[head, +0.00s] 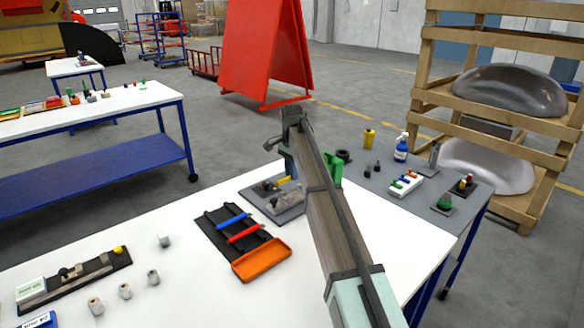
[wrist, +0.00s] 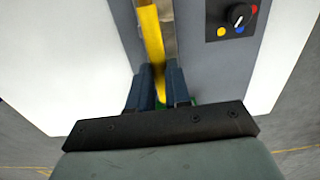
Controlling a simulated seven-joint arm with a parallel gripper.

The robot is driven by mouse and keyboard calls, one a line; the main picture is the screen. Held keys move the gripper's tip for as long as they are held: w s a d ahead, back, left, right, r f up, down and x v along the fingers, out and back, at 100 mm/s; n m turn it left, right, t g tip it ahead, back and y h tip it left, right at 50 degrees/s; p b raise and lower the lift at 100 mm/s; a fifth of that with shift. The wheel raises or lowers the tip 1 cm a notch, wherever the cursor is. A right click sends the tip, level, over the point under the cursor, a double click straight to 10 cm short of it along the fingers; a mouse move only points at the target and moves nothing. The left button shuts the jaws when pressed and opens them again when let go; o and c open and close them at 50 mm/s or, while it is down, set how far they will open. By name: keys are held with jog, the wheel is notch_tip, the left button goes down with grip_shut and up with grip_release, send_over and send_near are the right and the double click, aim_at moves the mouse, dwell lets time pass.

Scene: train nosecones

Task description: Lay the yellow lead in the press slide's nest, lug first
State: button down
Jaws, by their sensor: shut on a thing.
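The yellow lead (wrist: 152,40) runs up the middle of the wrist view, its near part between my gripper's two dark blue fingers. My gripper (wrist: 154,84) is shut on it. In the head view a short yellow piece of the lead (head: 285,181) shows below my gripper (head: 284,172), over the press (head: 272,204) on its grey base. In the wrist view a pale metal strip (wrist: 169,35) lies directly beside the lead. It may be part of the slide. My arm hides part of the press in the head view. The lug and the nest cannot be made out.
A dark rack with a blue lead (head: 234,221) and a red lead (head: 243,233) lies left of the press, with an orange tray (head: 262,262) in front. A control knob (wrist: 239,17) is right of the lead. A blue spray bottle (head: 401,148) stands farther right.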

jog(key=shift+f, duration=2.15)
jog(key=shift+w+d+f, duration=0.15)
jog(key=shift+w+d, duration=0.4)
jog(key=shift+f, duration=0.8)
jog(key=shift+f, duration=0.25)
jog(key=c, duration=1)
grip_release()
jog(key=shift+r, duration=0.1)
notch_tip(320, 180, up, 14)
jog(key=shift+f, duration=0.2)
